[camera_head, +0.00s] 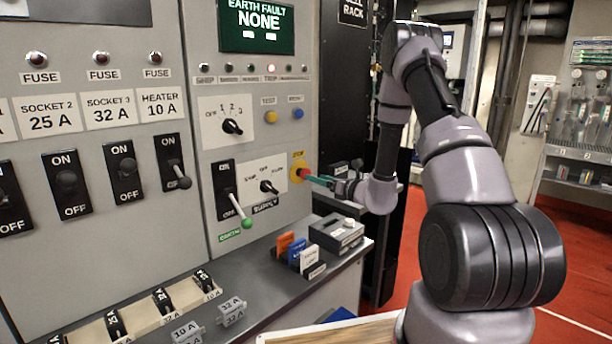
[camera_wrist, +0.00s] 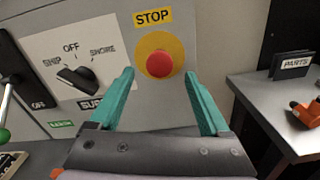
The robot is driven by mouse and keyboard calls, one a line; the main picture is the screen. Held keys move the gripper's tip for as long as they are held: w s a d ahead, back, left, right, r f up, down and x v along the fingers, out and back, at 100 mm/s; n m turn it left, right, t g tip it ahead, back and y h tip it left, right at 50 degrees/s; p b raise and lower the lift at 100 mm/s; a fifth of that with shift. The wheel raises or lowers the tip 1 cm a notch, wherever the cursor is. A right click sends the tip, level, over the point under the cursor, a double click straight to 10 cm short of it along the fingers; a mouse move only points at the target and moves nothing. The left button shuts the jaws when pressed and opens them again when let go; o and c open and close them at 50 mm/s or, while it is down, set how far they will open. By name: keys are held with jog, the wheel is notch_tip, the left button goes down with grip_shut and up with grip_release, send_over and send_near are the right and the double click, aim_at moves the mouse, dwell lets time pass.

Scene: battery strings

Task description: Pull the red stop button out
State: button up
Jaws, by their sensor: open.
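The red stop button (camera_wrist: 160,64) sits on a round yellow backing under a yellow STOP label (camera_wrist: 153,16) on the grey panel. In the head view the button (camera_head: 304,173) shows at the panel's right side, partly covered by my gripper. My gripper (camera_wrist: 160,78) has two teal fingers, spread wide on either side of the button in the wrist view. It is open and holds nothing. In the head view my gripper (camera_head: 318,179) reaches in from the right, with its fingertips close to the button. I cannot tell whether they touch it.
Left of the button are the supply selector knob (camera_wrist: 77,80) and a lever with a green end (camera_head: 246,223). A grey ledge (camera_head: 262,290) below holds coloured cards (camera_head: 297,251) and a small grey box (camera_head: 336,232). A PARTS bin (camera_wrist: 293,64) stands at the right.

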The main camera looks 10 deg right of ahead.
jog(key=x, duration=0.6)
jog(key=shift+w+a, duration=0.15)
jog(key=shift+c, duration=0.3)
